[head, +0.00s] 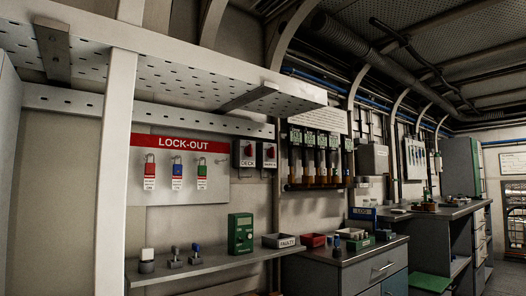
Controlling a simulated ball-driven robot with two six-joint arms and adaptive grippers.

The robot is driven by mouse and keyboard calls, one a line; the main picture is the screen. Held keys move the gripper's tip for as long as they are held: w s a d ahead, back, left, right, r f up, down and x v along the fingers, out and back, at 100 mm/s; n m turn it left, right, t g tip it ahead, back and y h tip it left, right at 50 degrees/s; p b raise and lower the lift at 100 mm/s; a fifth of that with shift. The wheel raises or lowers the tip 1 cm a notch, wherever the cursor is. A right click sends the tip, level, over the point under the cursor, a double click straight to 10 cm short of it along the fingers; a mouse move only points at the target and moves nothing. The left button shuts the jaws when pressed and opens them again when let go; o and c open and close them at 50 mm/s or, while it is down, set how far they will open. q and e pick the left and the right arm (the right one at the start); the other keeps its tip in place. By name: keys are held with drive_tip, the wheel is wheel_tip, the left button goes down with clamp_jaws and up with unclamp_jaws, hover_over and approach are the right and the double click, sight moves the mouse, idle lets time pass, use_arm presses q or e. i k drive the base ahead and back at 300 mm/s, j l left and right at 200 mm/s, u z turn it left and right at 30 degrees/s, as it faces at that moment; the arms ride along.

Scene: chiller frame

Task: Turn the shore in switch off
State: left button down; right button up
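Two grey switch boxes with red label strips and dark knobs hang side by side on the wall, right of the lock-out board. The left switch box (245,154) has a label that seems to read DECK. The label on the right switch box (267,155) is too small to read surely, so I cannot tell if it is the shore in switch. The position of either knob is not clear. Neither of my grippers shows in the head view.
A LOCK-OUT board (214,172) holds red, blue and green padlocks with tags. Below it, a narrow shelf (210,266) carries small knobs, a green device (240,233) and a FAULTY tray (281,241). A pale upright post (117,150) stands in the left foreground. A drawer bench (350,260) stands right.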

sight(271, 152)
drive_tip(key=i+l+u, duration=0.1)
drive_tip(key=i+u, duration=0.35)
drive_tip(key=i+l+u, duration=0.2)
drive_tip(key=u, duration=0.2)
